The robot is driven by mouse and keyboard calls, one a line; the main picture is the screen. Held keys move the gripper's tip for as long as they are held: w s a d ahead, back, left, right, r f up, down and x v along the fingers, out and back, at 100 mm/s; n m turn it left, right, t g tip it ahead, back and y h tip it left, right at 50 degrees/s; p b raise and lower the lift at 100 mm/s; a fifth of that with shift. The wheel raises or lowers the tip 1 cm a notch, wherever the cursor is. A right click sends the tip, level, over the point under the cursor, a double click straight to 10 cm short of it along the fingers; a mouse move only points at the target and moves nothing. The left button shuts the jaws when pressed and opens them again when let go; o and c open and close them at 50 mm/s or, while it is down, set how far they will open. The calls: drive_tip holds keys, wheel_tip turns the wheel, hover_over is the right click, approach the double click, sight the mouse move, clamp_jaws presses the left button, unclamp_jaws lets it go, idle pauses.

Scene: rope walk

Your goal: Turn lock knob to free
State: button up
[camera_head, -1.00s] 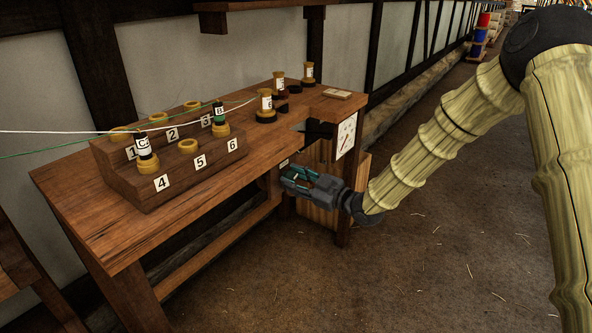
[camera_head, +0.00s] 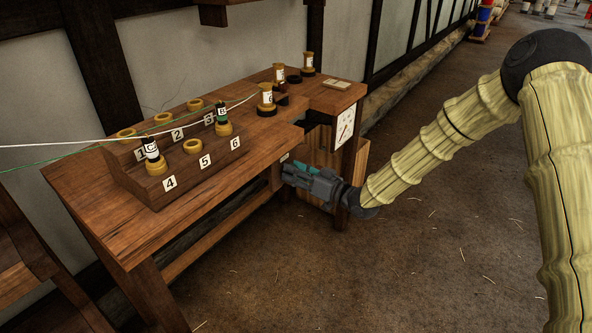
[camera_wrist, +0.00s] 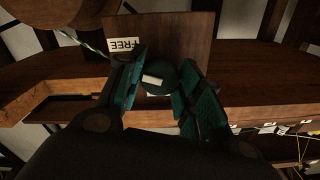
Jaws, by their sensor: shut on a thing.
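The lock knob (camera_wrist: 160,78) is a round dark green knob with a pale bar mark, set on a wooden panel (camera_wrist: 172,32). In the wrist view the pale mark lies slightly tilted. A label reading FREE (camera_wrist: 124,44) shows upside down on the panel, left of the knob. Another pale label below the knob is mostly hidden. My gripper (camera_wrist: 158,92) has its teal pads on both sides of the knob, shut on it. In the head view my gripper (camera_head: 291,172) is at the bench's front, under the top's edge, and hides the knob.
The wooden bench (camera_head: 95,215) carries a stepped rack (camera_head: 212,172) with numbered spots and spools, with strings running left. Several more spools stand near the back right. A white dial card (camera_head: 345,128) hangs at the bench's right end. The floor to the right is clear.

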drive_tip(key=shift+s+f, duration=0.1)
idle(0.4)
drive_tip(key=o, duration=1)
drive_tip(key=v, duration=1.2)
